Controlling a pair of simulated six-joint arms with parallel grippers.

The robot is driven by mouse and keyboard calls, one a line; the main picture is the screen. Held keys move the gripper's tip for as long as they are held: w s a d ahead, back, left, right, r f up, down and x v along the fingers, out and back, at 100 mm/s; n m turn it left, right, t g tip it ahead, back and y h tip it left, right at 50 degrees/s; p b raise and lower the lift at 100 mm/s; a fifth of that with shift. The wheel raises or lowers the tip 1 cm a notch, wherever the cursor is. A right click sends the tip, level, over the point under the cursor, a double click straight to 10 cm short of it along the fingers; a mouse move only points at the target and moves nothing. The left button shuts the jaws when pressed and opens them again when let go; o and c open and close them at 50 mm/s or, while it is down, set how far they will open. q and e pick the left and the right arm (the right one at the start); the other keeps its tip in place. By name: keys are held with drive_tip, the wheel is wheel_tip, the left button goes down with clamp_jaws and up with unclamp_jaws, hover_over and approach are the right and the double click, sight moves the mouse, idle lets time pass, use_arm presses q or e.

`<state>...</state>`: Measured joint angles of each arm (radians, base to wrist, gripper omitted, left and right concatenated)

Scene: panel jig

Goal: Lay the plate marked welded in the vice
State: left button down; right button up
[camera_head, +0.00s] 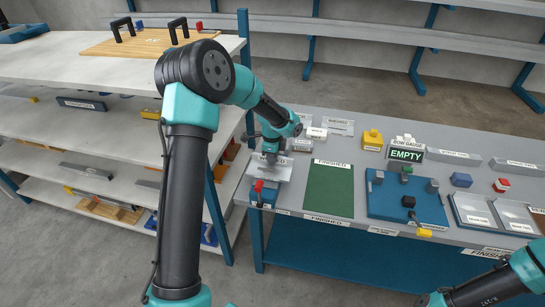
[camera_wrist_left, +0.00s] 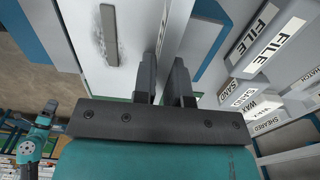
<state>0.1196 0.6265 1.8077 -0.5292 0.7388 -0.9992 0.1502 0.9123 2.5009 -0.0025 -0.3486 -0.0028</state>
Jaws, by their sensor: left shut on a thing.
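A pale metal plate (camera_head: 284,172) is at the left end of the bench, by the vice (camera_head: 262,196) with its red handle. Its label is mostly covered by my arm, so I cannot read it in full. My left gripper (camera_head: 271,157) is shut on the plate from above. In the left wrist view, the fingers (camera_wrist_left: 170,75) are close together, and a pale surface with a grey bar and dark smudges (camera_wrist_left: 92,38) lies beside them. Whether the plate rests in the vice or hangs just above it, I cannot tell. My right gripper is out of view.
A green mat (camera_head: 330,190) marked finished lies right of the vice. A blue fixture board (camera_head: 390,208), a yellow block (camera_head: 372,140) and an empty sign (camera_head: 406,154) stand farther right. Labelled blocks (camera_wrist_left: 265,45) sit close to the left gripper. A shelf rack (camera_head: 80,75) stands left.

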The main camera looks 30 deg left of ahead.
use_arm(q)
drive_tip(key=shift+f, duration=0.15)
drive_tip(key=c, duration=1.2)
unclamp_jaws()
drive_tip(key=shift+o, duration=0.2)
wheel_tip(320, 180, up, 12)
